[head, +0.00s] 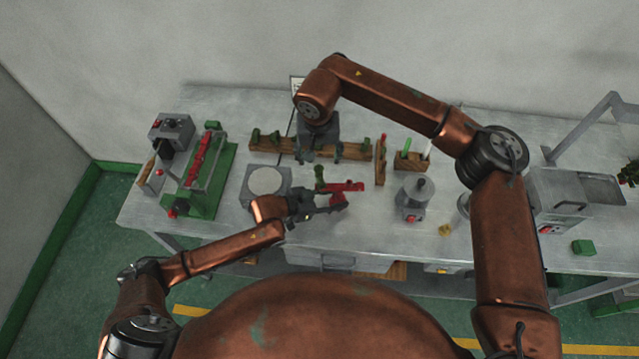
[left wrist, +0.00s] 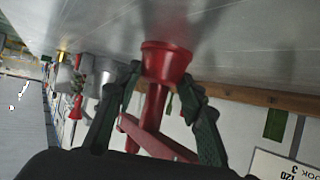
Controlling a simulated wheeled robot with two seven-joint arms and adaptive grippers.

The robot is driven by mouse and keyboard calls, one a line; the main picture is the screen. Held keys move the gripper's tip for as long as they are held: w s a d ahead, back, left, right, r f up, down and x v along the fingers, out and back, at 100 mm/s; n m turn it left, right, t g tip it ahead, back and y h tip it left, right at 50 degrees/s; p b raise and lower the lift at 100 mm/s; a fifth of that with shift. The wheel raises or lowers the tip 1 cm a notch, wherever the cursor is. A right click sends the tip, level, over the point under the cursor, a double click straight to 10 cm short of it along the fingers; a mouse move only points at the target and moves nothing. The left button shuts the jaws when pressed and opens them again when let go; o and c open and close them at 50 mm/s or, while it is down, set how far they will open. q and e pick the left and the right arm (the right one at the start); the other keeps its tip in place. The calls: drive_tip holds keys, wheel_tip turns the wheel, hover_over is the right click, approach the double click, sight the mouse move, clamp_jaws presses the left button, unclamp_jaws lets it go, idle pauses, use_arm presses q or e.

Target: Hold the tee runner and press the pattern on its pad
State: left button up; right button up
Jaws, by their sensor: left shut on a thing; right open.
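The red tee runner (head: 350,187) is in my left gripper (head: 336,205), low over the front of the bench. In the left wrist view the runner's red cup (left wrist: 166,62) and stem stand between the dark green fingers, with a red bar crossing below. A green pattern (head: 320,178) is at the left end of the red bar in the head view; I cannot tell whether it touches a pad. My right gripper (head: 320,157) is open, pointing down just behind the green pattern, in front of the wooden rack.
A wooden rack (head: 287,146) with several green pieces stands behind. A grey block with a pale round plate (head: 266,181) is left of the runner. Bench between runner and pot is clear.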

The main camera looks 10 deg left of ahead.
use_arm(q)
drive_tip(key=shift+f, duration=0.1)
idle(0.3)
drive_tip(key=o, duration=0.9)
drive_tip(key=shift+o, duration=0.2)
drive_tip(key=shift+a, duration=0.1)
